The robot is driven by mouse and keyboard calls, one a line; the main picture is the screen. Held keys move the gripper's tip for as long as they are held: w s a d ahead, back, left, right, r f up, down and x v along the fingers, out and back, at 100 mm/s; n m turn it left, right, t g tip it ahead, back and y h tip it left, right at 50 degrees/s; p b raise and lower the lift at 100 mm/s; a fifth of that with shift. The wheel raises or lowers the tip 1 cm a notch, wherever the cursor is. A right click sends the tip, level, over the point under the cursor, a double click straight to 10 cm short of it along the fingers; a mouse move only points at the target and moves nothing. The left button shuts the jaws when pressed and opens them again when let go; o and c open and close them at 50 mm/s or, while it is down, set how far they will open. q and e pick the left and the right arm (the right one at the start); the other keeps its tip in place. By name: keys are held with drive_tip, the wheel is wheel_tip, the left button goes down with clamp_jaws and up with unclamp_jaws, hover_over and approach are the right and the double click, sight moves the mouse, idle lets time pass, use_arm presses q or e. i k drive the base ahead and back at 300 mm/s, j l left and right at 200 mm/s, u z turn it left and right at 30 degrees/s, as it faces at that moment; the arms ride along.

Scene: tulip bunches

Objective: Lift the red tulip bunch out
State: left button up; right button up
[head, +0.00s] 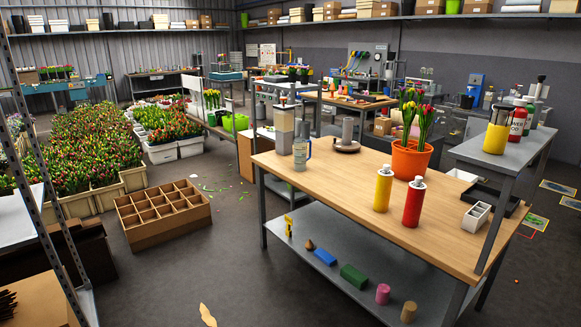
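An orange pot (411,159) stands upright near the back right of the wooden workbench. Tulip bunches with green stems and leaves stand in it. The left bunch (408,108) shows yellowish and reddish heads. The right bunch (427,120) shows darker red or pink heads; at this size I cannot tell the colours surely. Their lower stems are hidden inside the pot. Neither of my grippers is in view.
A yellow bottle (383,188) and a red bottle (413,202) stand in front of the pot. A dark tray (492,199) and small white box (476,217) lie to its right. A round grey device (347,140) stands left. The bench's front left is clear.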

sight(424, 111)
drive_tip(key=i+j, duration=0.1)
drive_tip(key=i, duration=1.9)
